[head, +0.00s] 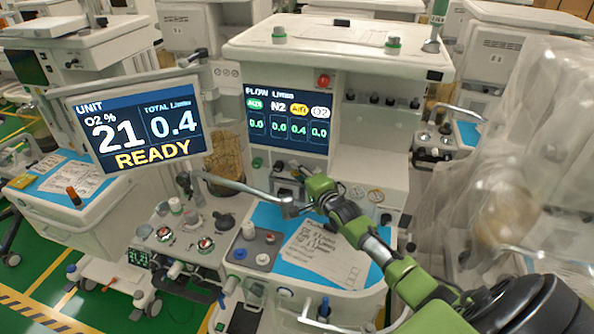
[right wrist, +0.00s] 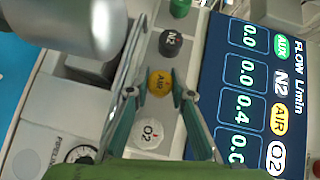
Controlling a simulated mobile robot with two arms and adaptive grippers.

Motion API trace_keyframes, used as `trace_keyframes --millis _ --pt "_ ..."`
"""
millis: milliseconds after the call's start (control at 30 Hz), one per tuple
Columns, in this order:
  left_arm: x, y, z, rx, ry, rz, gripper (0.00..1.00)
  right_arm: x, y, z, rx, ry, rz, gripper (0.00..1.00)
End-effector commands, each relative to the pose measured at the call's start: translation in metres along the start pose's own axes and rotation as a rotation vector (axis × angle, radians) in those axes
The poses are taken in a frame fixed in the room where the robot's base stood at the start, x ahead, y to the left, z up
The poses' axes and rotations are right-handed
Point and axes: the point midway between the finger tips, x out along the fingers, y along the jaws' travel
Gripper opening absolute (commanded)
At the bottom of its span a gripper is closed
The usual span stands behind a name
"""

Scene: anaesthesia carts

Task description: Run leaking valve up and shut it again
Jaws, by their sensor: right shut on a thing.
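The flow screen (head: 288,118) on the cart reads AUX 0.0, N2 0.0, AIR 0.4 and O2 0.0, with the AIR label lit yellow. It also shows at the right of the right wrist view (right wrist: 245,95). The unit screen (head: 140,127) reads O2 21 %, total 0.4 and READY. In the right wrist view, a row holds a green knob (right wrist: 180,7), a black N2 knob (right wrist: 171,43), a yellow AIR knob (right wrist: 159,82) and a white O2 knob (right wrist: 149,133). My right gripper (right wrist: 159,93) is shut on the AIR knob. My left gripper is out of view.
A bent grey metal arm (head: 240,186) reaches across in front of the cart, close to my right gripper. A written sheet (head: 322,250) lies on the blue mat (head: 268,217) below. Clear plastic sheeting (head: 505,170) hangs at the right. Other carts stand close behind.

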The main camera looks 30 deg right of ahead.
Motion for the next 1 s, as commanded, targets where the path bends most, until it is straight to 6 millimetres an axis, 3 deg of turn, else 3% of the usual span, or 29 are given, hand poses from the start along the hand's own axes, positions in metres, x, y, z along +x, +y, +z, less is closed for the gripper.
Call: trace_keyframes --millis 433,1000 --pt "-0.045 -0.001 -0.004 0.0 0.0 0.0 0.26 0.0 -0.005 0.002 -0.217 -0.002 0.222 0.0" --pt "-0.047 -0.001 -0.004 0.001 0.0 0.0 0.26 0.002 -0.003 0.002 -0.603 -0.002 0.604 0.0"
